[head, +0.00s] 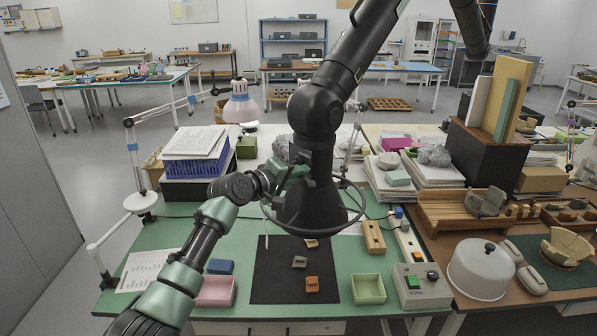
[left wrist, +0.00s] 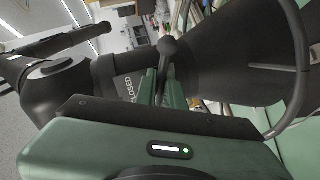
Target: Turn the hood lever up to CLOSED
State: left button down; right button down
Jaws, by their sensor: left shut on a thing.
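A black extraction hood (head: 308,205) hangs over the green bench on a jointed black arm. My left gripper (head: 296,171) reaches in from the left to the hood's neck, at its left side. In the left wrist view, the lever (left wrist: 169,50) has a dark round knob and stands between my green fingers (left wrist: 160,86), which are shut on it. A label reading CLOSED (left wrist: 126,88) shows on the hood's neck beside the lever. The lever is hidden behind my gripper in the head view, and its exact angle is hard to tell. My right gripper is not in view.
Below the hood, a black mat (head: 275,285) carries a few small sherds. A pink tray (head: 216,291), a green tray (head: 368,289) and a control box (head: 422,286) stand around it. A lamp (head: 240,105) and a paper stack on a blue basket (head: 194,160) are at the left.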

pick_arm(q)
jog(key=shift+r+n+g+h+p, duration=0.25)
jog(key=shift+n+p, duration=0.2)
jog(key=shift+n, duration=0.25)
jog(key=shift+r+n+g+h+p, duration=0.15)
jog(key=shift+r+n+g+p, duration=0.25)
jog(key=shift+n, duration=0.3)
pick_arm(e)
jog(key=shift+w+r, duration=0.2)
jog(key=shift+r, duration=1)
pick_arm(q)
jog(key=shift+f, duration=0.1)
jog(key=c, duration=1.5)
grip_release()
jog(key=shift+w, duration=0.1)
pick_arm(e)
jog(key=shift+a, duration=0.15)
